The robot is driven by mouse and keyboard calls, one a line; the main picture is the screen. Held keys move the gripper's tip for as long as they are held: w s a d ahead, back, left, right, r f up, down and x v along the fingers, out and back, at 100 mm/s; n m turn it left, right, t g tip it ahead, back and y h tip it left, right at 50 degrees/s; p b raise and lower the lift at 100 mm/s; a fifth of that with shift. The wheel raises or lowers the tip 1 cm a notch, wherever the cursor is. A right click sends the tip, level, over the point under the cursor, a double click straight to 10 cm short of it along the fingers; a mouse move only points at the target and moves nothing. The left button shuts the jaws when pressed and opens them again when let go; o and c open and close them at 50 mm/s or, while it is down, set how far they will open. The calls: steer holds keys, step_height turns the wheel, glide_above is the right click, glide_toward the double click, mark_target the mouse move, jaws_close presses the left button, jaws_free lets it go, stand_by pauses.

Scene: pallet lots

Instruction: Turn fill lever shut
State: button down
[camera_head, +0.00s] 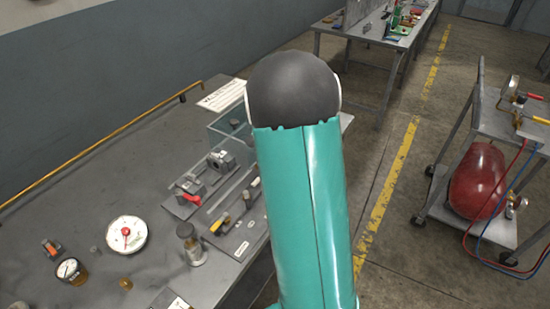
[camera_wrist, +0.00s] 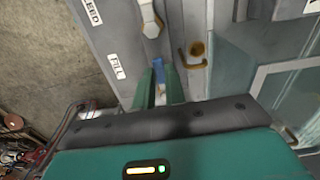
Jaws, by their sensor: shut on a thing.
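The fill lever shows in the wrist view as a blue handle (camera_wrist: 158,66) beside a white label (camera_wrist: 116,66) that reads FILL. My gripper (camera_wrist: 160,76) has its two teal fingers closed around this handle, one on each side. The lever's pivot and its exact angle are hard to make out behind the fingers. In the head view my arm covers the gripper and this lever.
A brass fitting (camera_wrist: 197,48) is close on the right. The bench (camera_head: 75,205) holds gauges; a cart with a red tank (camera_head: 478,180) stands right.

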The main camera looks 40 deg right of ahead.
steer(key=shift+w, duration=0.15)
stand_by(0.4)
steer(key=c, duration=1.5)
jaws_free()
steer(key=shift+o, duration=0.2)
